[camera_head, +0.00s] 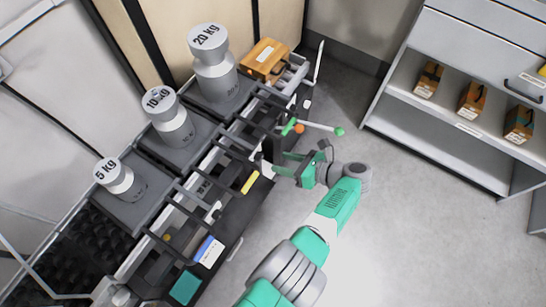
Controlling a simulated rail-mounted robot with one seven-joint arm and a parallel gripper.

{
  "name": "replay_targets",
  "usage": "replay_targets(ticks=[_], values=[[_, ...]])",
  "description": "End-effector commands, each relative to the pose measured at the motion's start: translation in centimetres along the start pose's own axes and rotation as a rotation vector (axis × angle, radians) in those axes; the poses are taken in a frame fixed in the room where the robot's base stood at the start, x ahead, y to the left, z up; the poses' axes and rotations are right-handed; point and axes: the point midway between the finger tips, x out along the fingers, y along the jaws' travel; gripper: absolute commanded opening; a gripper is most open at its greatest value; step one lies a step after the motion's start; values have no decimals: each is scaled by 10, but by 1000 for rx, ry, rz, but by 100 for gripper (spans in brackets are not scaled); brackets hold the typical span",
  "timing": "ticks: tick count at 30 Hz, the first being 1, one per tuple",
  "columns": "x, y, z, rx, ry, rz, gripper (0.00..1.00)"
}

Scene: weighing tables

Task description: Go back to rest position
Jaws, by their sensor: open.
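My arm reaches up from the bottom of the head view, and my gripper (284,170) is at its end. The gripper is open, with nothing seen between its fingers. It is beside the front edge of the weighing table (262,196), close to the balance beam parts. Whether it touches the table edge cannot be told from this view.
Weights marked 20 KG (214,68), 10 KG (170,118) and 5 KG (120,180) stand on grey platforms. A cardboard box (265,61) lies behind. Small boxes sit on a shelf unit (450,125) at right. The floor (420,235) between is clear.

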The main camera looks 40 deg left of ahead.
Motion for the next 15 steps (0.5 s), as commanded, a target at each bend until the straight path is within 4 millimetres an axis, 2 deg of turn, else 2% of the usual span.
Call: replay_targets(ticks=[4,15], values=[[-9,0,0,1,-1,0,47],[-9,0,0,0,0,0,47]])
